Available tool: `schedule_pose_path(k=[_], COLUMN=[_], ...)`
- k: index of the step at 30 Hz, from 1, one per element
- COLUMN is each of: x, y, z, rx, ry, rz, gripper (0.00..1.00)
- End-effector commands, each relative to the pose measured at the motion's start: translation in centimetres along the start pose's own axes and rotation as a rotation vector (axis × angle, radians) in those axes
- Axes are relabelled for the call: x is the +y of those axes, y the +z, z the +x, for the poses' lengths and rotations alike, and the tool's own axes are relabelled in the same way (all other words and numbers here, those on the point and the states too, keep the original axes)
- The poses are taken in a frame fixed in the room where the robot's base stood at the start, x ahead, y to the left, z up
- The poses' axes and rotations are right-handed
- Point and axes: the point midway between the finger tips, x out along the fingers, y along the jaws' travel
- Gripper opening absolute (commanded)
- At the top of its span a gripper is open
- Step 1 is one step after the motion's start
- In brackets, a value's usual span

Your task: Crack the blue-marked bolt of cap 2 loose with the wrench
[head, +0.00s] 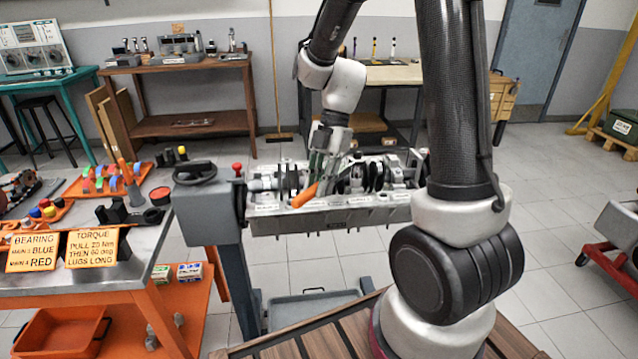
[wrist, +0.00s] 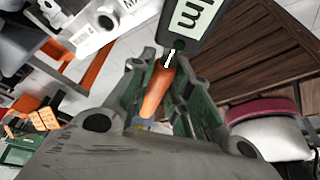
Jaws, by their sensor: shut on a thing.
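My gripper (head: 322,172) is over the middle of the engine block (head: 345,216), pointing down. It is shut on the orange-handled wrench (head: 305,196), whose handle slants down to the left over the block's near side. In the wrist view the orange handle (wrist: 157,92) shows between my green fingers (wrist: 165,75). A dark piece with a pale label ending in "m" (wrist: 192,14) lies just beyond the fingertips. The wrench's working end is hidden in the head view. I cannot make out cap 2 or its blue-marked bolt, nor whether the wrench touches a bolt.
A bench at the left holds a "BEARING" sign (head: 32,252), a "TORQUE" sign (head: 92,247) and an orange tray (head: 108,180). A grey tray (head: 312,306) lies below the block.

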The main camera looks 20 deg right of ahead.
Motion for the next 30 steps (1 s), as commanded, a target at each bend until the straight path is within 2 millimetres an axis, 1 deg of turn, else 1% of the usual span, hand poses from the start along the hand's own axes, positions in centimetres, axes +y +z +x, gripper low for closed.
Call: schedule_pose_path(k=[18, 30], x=[-1.6, -1.8], y=[0.1, 0.1], z=[0.0, 0.0], rx=[0.000, 0.000], ry=[-0.037, -0.040], rz=[-0.091, -0.098], gripper=[0.00, 0.00])
